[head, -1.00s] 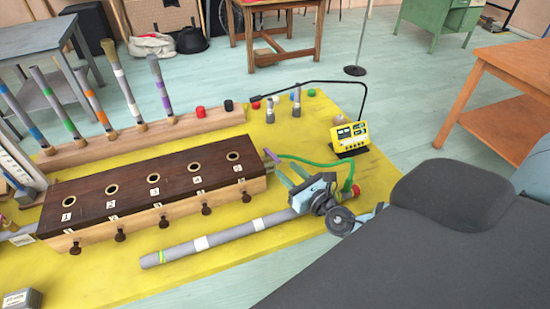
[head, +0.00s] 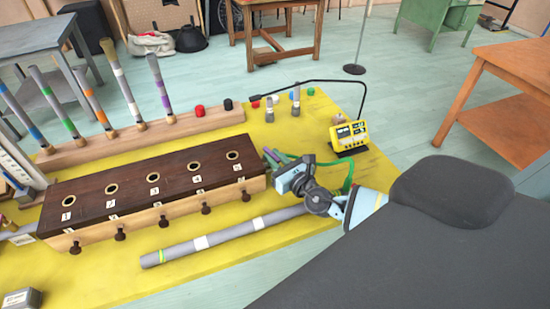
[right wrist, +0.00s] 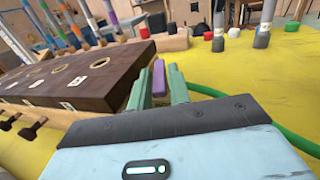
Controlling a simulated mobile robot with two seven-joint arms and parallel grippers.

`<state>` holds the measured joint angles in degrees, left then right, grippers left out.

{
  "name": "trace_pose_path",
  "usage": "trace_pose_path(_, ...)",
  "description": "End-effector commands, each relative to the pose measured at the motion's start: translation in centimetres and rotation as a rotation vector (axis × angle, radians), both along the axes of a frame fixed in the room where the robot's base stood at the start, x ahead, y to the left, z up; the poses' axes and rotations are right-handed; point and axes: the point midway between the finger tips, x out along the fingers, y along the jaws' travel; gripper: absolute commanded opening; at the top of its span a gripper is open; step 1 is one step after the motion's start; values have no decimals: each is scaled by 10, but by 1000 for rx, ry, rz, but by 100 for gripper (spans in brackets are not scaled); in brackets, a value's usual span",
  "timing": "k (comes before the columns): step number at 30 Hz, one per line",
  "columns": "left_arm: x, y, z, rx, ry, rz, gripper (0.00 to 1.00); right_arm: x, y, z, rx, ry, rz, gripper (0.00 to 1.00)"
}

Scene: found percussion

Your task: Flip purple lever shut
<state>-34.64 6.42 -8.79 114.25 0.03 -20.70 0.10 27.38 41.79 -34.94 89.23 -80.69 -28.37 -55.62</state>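The purple lever (right wrist: 158,78) is at the right end of the dark wooden box (right wrist: 95,72) with numbered holes. In the right wrist view it stands between the two green fingers of my right gripper (right wrist: 159,88). The fingers are apart, one on each side of it; the right finger looks close to it, but I cannot tell if they touch. In the head view my right gripper (head: 275,160) is at the right end of the wooden box (head: 150,185), and the fingers mostly hide the lever. My left gripper is not in view.
A grey tube (head: 215,238) lies on the yellow table (head: 190,275) in front of the box. A green hose (right wrist: 230,98) runs beside my right gripper. A yellow meter (head: 350,136) stands behind it. A wooden rail (head: 110,150) with upright tubes lies behind the box.

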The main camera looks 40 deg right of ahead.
Motion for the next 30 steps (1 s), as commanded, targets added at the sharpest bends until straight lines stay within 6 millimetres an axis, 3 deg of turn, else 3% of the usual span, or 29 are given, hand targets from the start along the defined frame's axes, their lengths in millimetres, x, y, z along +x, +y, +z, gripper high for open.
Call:
trace_pose_path(1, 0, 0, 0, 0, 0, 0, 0, 0, 0, 0, 0, 0, 0, 12)
trace_pose_path(4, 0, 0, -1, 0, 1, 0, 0, 0, 0, 0, 0, 0, 0, 0)
trace_pose_path(11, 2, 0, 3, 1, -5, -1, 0, 0, 1, 2, 1, -3, -17, 0)
trace_pose_path(21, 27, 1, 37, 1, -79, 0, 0, 2, 10, 6, 6, -9, -207, 0)
trace_pose_path(30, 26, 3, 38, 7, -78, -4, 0, 2, 12, 1, 0, -1, -284, 0)
